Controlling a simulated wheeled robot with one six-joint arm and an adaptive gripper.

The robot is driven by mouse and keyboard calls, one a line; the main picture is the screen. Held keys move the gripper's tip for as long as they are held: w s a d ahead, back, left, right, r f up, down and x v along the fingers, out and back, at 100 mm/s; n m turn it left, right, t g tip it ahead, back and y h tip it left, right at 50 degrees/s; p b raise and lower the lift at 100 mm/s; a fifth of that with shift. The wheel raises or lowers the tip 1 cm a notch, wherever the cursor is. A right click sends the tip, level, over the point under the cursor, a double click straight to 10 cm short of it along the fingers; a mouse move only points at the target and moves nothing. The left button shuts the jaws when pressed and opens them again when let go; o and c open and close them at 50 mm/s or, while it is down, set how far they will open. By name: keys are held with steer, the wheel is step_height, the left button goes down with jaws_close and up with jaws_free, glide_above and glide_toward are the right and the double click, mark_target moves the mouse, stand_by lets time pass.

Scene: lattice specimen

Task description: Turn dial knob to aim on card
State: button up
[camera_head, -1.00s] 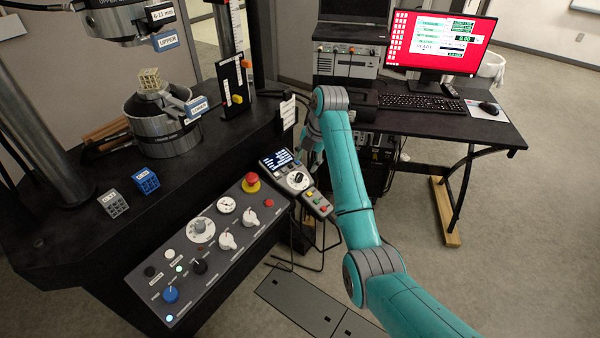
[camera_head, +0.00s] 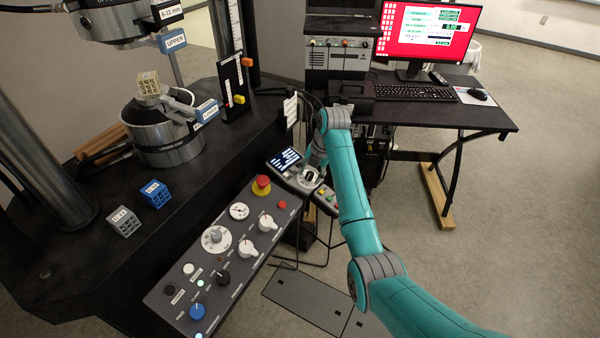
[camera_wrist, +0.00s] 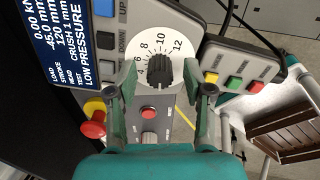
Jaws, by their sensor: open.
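The dial knob (camera_wrist: 159,71) is black and ridged, in the middle of a white dial (camera_wrist: 150,43) numbered from 4 to 12 in the wrist view. The dial is on a grey pendant with a blue screen (camera_head: 285,160). My gripper (camera_wrist: 167,82) is open, with one finger on each side of the knob and gaps between. In the head view my gripper (camera_head: 314,163) is over the pendant and partly hides the dial. A small white card (camera_head: 290,109) stands on the machine's edge; its text is too small to read.
The wrist view shows yellow, green and red buttons (camera_wrist: 234,83) right of the dial and a red mushroom button (camera_wrist: 93,120) at lower left. The main control panel (camera_head: 232,265) has other dials and knobs. A desk (camera_head: 440,115) stands behind my arm.

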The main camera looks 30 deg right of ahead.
steer(key=shift+f, duration=0.2)
steer(key=shift+a, duration=0.1)
jaws_close()
